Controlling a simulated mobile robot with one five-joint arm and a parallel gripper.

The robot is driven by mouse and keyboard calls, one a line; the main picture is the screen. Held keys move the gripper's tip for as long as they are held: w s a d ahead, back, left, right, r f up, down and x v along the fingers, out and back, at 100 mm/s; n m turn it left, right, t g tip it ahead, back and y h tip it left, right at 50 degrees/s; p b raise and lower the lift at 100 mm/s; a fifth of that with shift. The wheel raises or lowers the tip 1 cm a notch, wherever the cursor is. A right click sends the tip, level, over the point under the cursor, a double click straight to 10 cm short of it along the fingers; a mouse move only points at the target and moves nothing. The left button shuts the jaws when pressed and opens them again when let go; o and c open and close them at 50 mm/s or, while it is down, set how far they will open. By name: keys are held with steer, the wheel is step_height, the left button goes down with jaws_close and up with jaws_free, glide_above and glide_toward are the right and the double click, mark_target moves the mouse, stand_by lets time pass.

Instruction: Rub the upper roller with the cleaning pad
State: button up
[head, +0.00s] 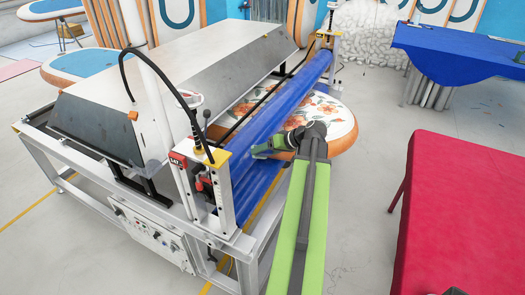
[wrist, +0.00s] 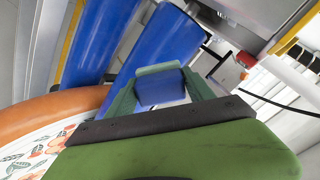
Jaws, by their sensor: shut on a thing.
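The blue upper roller (head: 276,103) runs diagonally across the front of the machine in the head view. A second blue roller (head: 256,184) lies below it. My gripper (head: 264,149) is at the rollers, about midway along them. In the wrist view my gripper (wrist: 160,92) has its two green fingers shut on the cleaning pad (wrist: 158,69), a small block with a pale green edge and a blue face. The upper roller (wrist: 160,42) appears just behind the pad. I cannot tell whether the pad touches it. In the head view the pad is mostly hidden by my gripper.
A floral board (head: 337,128) with an orange rim lies beside the rollers, close to my arm. The machine's end post (head: 205,185) with red controls stands at the rollers' near end. A red-topped table (head: 465,205) is at right, and a blue-draped table (head: 455,55) behind.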

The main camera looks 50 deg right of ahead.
mark_target(248, 154)
steer(key=shift+b+x, duration=2.2)
steer(key=shift+x, duration=1.35)
steer(key=shift+b+x, duration=0.7)
steer(key=shift+x, duration=0.3)
steer(key=shift+s, duration=0.1)
steer(key=shift+w+d, duration=0.2)
steer(key=shift+d, duration=0.8)
steer(key=shift+w+d, duration=0.25)
steer(key=shift+d, duration=0.75)
steer(key=shift+w+f, duration=0.1)
steer(key=shift+s+a, duration=0.2)
steer(key=shift+a, duration=0.45)
steer(key=shift+s+a, duration=0.2)
steer(key=shift+a, duration=0.5)
steer(key=shift+s+a, duration=0.2)
steer(key=shift+a, duration=0.45)
